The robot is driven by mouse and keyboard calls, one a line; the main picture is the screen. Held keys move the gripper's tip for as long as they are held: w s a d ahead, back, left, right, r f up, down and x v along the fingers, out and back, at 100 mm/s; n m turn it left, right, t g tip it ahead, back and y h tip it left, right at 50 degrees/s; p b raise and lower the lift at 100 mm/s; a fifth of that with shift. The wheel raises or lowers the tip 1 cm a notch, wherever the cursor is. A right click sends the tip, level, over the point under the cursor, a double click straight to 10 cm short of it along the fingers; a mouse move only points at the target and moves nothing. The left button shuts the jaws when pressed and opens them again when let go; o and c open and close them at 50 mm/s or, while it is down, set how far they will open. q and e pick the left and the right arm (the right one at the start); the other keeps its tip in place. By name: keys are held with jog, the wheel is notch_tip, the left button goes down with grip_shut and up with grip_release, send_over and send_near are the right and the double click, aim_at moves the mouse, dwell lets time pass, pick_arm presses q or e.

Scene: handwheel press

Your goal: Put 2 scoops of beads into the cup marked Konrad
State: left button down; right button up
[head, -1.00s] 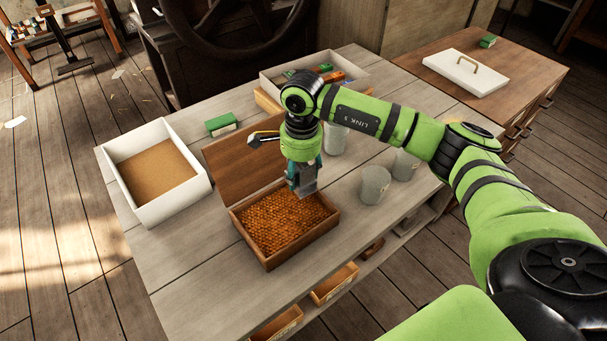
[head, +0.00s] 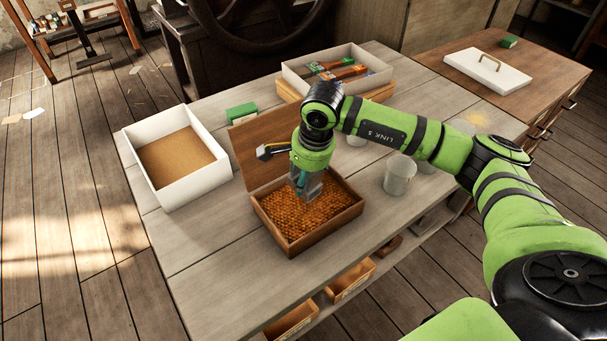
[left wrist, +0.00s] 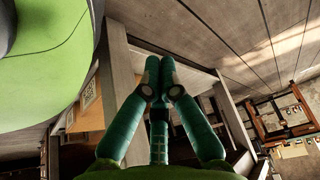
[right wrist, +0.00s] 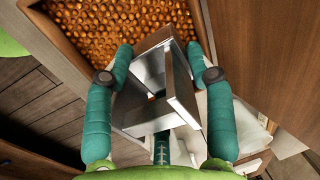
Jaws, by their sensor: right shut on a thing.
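An open wooden box of orange-brown beads (head: 285,208) stands on the table, its lid (head: 262,145) tipped back. The beads also show in the right wrist view (right wrist: 90,28). My right gripper (head: 305,190) is over the box, pointing down. It is shut on a metal scoop (right wrist: 155,75), which is at or just above the beads; I cannot tell if it holds any. A grey cup (head: 398,176) stands right of the box. Other cups, one of them here (head: 357,139), are partly behind my arm. No name is readable. My left gripper (left wrist: 160,62) is shut and empty, away from the beads.
A white tray with a brown floor (head: 188,190) stands left of the box. A white tray of tools (head: 333,77) is at the back. A white lid (head: 487,72) lies on the side cabinet. The table's front left is clear.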

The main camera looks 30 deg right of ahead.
jog(key=shift+s+f, duration=0.1)
jog(key=shift+f, duration=0.3)
jog(key=shift+f+t+b, duration=0.4)
jog(key=shift+b, duration=0.35)
jog(key=shift+s+d+f+b, duration=0.15)
jog(key=shift+f+b, duration=0.15)
jog(key=shift+b, duration=0.2)
jog(key=shift+f+t+y+b, duration=0.25)
jog(key=shift+t+y+b, duration=0.05)
jog(key=shift+t+b, duration=0.1)
jog(key=shift+s+f+b, duration=0.4)
jog(key=shift+f+b, duration=0.35)
pick_arm(q)
jog(key=shift+s+d+r+n+g+b, duration=0.2)
jog(key=shift+d+r+g+b, duration=0.15)
jog(key=shift+g, duration=0.25)
jog(key=shift+s+d+r+n+g+b, duration=0.1)
jog(key=shift+s+d+r+g+b, duration=0.1)
jog(key=shift+d+g, duration=0.3)
pick_arm(e)
jog(key=shift+s+d+f, duration=0.15)
jog(key=shift+s+f, duration=0.1)
jog(key=shift+f, duration=0.25)
